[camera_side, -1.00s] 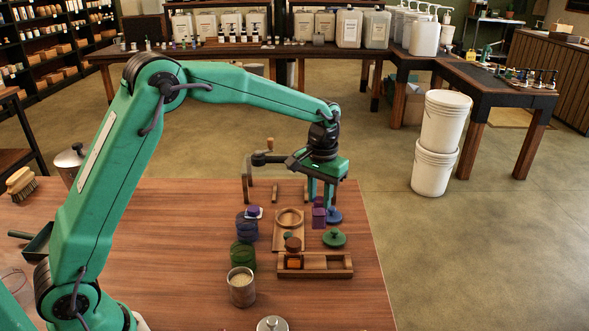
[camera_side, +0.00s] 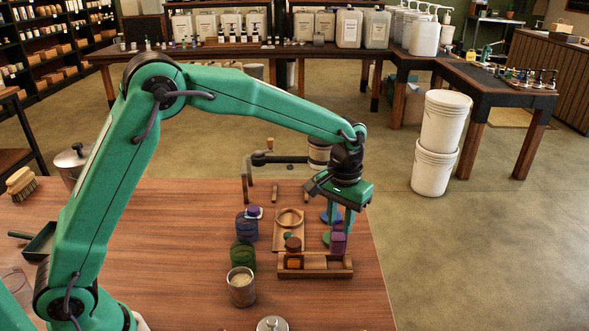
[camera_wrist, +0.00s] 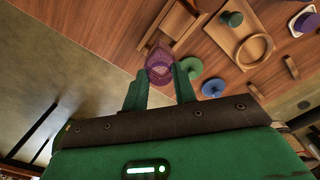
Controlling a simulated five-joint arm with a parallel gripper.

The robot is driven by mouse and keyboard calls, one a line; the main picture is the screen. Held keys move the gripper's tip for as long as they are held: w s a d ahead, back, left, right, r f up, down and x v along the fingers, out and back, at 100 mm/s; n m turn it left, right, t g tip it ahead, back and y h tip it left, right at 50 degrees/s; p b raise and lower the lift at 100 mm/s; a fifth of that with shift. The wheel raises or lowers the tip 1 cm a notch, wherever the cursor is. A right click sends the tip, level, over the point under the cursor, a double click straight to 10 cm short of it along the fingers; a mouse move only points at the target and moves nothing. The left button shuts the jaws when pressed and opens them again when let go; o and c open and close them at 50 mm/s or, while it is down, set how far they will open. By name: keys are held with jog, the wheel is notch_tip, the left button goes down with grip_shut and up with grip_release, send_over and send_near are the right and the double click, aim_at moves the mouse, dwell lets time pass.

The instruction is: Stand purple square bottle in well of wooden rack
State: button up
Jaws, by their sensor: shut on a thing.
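The purple square bottle (camera_side: 338,239) is between the fingers of my gripper (camera_side: 337,222), which is shut on it. It looks roughly upright, just behind and above the right part of the wooden rack (camera_side: 343,271); I cannot tell the exact gap. In the wrist view the purple bottle (camera_wrist: 159,64) shows between the green fingertips (camera_wrist: 160,76), with the rack (camera_wrist: 188,17) beyond it. An amber bottle with a brown cap (camera_side: 293,252) stands at the rack's left end. The rack's right part looks empty, partly hidden in the wrist view.
A wooden board with a ring (camera_side: 289,218) lies behind the rack. Blue (camera_side: 247,228) and green (camera_side: 243,254) jars and a metal cup (camera_side: 241,287) stand to the left. A green lid (camera_wrist: 190,68) and a blue lid (camera_wrist: 213,88) lie near my gripper. The table edge is close on the right.

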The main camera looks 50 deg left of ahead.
aim_at(338, 238)
jog(key=shift+f, duration=1.6)
jog(key=shift+f, duration=1.25)
dwell(1.1)
jog(key=o, duration=1.1)
jog(key=shift+r, duration=3.5)
jog(key=shift+r, duration=0.1)
